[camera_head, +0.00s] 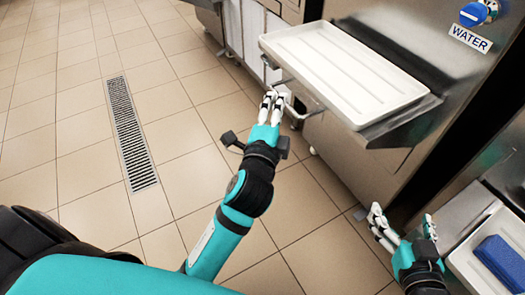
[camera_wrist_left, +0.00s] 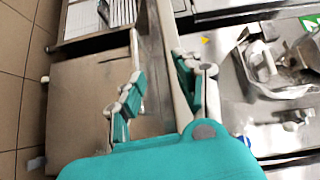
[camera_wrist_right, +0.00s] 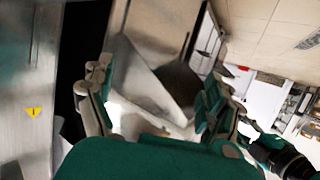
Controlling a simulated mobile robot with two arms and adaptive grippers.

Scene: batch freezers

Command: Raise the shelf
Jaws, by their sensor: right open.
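The shelf (camera_head: 400,122) is a steel ledge on the front of the freezer, folded out level, with a thin bar along its left side. A white tray (camera_head: 345,70) lies on top of it. My left gripper (camera_head: 271,97) is beside the shelf's left end, just below and left of the bar. Its fingers are close together with a narrow gap, and I see nothing held between them; contact with the bar cannot be told. My right gripper (camera_head: 403,222) is wide open and empty, below and right of the shelf. It also shows in the right wrist view (camera_wrist_right: 155,85).
A WATER sign (camera_head: 470,39) and blue knob (camera_head: 474,13) are on the freezer front. A blue item (camera_head: 503,262) lies on a second white tray (camera_head: 470,262) at lower right. The tiled floor on the left, with a drain grate (camera_head: 130,135), is clear.

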